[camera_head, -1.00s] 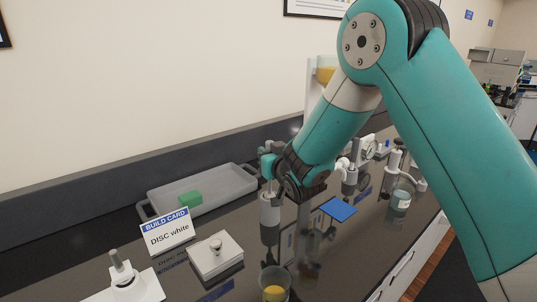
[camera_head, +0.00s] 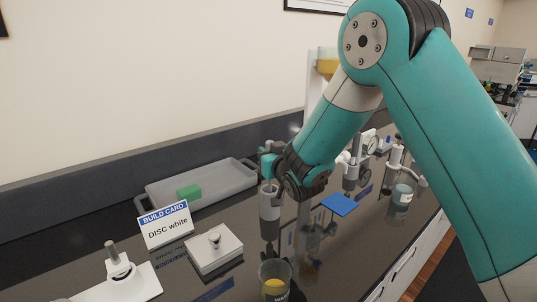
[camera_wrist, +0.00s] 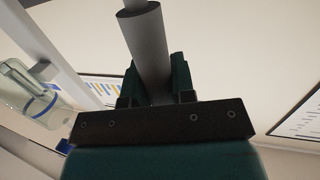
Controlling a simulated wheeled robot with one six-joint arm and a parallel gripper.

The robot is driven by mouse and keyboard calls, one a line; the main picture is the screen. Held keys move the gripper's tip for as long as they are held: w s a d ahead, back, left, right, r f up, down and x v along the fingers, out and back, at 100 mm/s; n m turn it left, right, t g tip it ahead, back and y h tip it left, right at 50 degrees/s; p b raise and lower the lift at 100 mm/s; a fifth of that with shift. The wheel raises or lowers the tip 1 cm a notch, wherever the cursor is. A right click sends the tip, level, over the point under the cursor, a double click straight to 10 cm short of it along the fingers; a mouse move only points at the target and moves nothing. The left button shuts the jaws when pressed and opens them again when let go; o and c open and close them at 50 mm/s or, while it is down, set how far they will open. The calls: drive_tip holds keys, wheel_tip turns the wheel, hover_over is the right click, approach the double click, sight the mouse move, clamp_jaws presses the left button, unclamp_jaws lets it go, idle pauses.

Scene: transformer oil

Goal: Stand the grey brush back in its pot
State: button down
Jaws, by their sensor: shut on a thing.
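My gripper (camera_head: 268,166) is shut on the grey brush. In the wrist view the brush's grey round body (camera_wrist: 147,45) stands between the two fingers (camera_wrist: 156,88), with a thinner, paler part at the frame's top edge. The gripper and arm hide most of the brush there. I cannot tell whether its lower end is inside the pot or above it.
A grey tray (camera_head: 228,186) with a green block (camera_head: 189,192) lies behind left. A build card (camera_head: 164,226), a white box (camera_head: 214,248) and a beaker (camera_head: 275,281) are nearby. A blue mat (camera_head: 339,204) and lab fittings stand to the right.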

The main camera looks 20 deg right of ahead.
drive_tip(key=c, duration=0.9)
unclamp_jaws()
drive_tip(key=shift+o, duration=0.2)
drive_tip(key=s+d+r+b, duration=0.1)
drive_tip(key=s+d+b, duration=0.1)
drive_tip(key=s+b, duration=1.3)
drive_tip(key=shift+s+r+b, duration=0.2)
drive_tip(key=shift+s+b, duration=0.1)
drive_tip(key=shift+s, duration=0.8)
drive_tip(key=shift+d, duration=0.1)
